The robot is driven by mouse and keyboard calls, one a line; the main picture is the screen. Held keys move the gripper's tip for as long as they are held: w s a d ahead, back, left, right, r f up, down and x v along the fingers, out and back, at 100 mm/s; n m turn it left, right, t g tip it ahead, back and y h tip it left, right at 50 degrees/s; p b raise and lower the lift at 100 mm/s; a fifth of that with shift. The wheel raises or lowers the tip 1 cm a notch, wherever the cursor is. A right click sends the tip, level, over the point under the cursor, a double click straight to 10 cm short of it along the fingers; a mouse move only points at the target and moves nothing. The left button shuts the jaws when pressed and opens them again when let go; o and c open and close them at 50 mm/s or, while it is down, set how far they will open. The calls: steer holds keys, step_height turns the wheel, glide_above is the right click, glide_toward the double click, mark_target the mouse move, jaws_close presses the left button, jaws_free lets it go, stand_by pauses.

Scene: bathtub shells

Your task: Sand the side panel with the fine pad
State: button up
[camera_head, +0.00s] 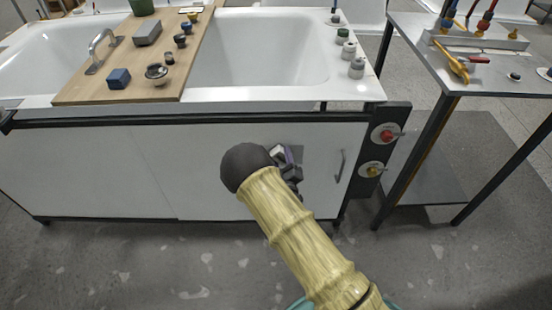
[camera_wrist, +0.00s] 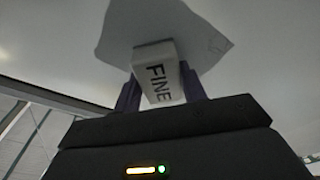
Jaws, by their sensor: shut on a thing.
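The white side panel (camera_head: 110,165) is the front of the bathtub bench; it fills the upper part of the wrist view (camera_wrist: 265,75). A darker grey patch (camera_head: 297,152) marks the panel near its right end, and shows in the wrist view (camera_wrist: 122,30) too. My gripper (camera_head: 284,160) is in front of this patch, partly hidden by my arm. In the wrist view its fingers are shut on the fine pad (camera_wrist: 158,75), a pale block lettered FINE. The pad overlaps the patch there; I cannot tell whether it touches the panel.
A handle (camera_head: 339,165) and two valve knobs (camera_head: 386,135) are right of the patch. Above, a wooden board (camera_head: 75,95) across the tubs holds a blue block (camera_head: 119,78), a grey block (camera_head: 147,33) and fittings. A metal table (camera_head: 510,75) stands right. The floor in front is clear.

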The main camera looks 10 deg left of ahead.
mark_target(304, 150)
steer(key=shift+w+d+r, duration=0.2)
steer(key=shift+w+d, duration=0.15)
steer(key=shift+d, duration=0.2)
steer(key=shift+w+d, duration=0.15)
steer(key=shift+d, duration=0.55)
steer(key=shift+w+d, duration=0.1)
steer(key=shift+d, duration=0.55)
steer(key=shift+w+d, duration=0.1)
steer(key=shift+d, duration=0.35)
steer(key=shift+w+d+f+p, duration=0.1)
steer(key=shift+w+d+p, duration=0.05)
steer(key=shift+d, duration=0.7)
steer(key=shift+w+d+f+p, duration=0.1)
steer(key=shift+d+p, duration=0.05)
steer(key=shift+d, duration=0.65)
steer(key=shift+s+a, duration=0.1)
steer(key=shift+s, duration=0.55)
steer(key=shift+r+p+v, duration=0.2)
steer(key=shift+p+v, duration=0.3)
steer(key=shift+v, duration=1.9)
